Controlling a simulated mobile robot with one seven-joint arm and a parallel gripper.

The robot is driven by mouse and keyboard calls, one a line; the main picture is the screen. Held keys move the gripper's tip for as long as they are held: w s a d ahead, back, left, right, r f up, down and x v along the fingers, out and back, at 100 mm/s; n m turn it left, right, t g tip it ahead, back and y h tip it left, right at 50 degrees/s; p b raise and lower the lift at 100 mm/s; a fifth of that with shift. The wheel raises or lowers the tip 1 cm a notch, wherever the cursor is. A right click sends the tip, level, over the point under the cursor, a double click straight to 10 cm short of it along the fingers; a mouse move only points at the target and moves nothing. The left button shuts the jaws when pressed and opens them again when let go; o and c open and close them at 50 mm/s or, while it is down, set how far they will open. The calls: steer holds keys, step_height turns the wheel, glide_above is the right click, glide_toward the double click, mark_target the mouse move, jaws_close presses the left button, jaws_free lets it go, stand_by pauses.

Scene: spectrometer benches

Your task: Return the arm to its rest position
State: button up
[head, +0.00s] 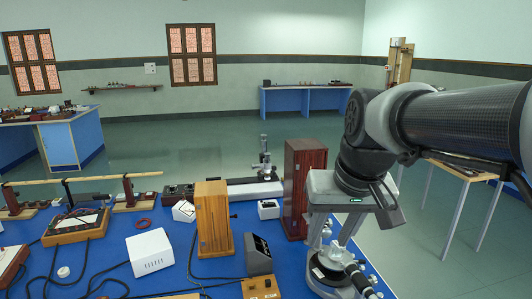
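My arm reaches in from the right edge, with a black patterned forearm and a dark wrist. My gripper (335,238) has a grey housing with a small green light and points down over the right end of the blue bench (215,262). Its two pale fingers look apart, with nothing seen held between them. A grey and black spectrometer (330,278) stands on the bench just below the fingers and partly blends with them. I cannot tell whether they touch.
A dark red wooden box (303,180) stands close left of my gripper. A lighter wooden box (212,220), a white box (150,252) and cables crowd the bench. A light table (466,172) stands at the right behind my arm. Open floor (215,145) lies beyond the bench.

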steer(key=s+d+t+p, duration=0.1)
steer(key=s+d+p, duration=0.1)
steer(key=s, duration=0.9)
steer(key=shift+s+d+f+h+p, duration=0.2)
steer(key=shift+s+h+p, duration=0.1)
steer(key=shift+s+h, duration=0.1)
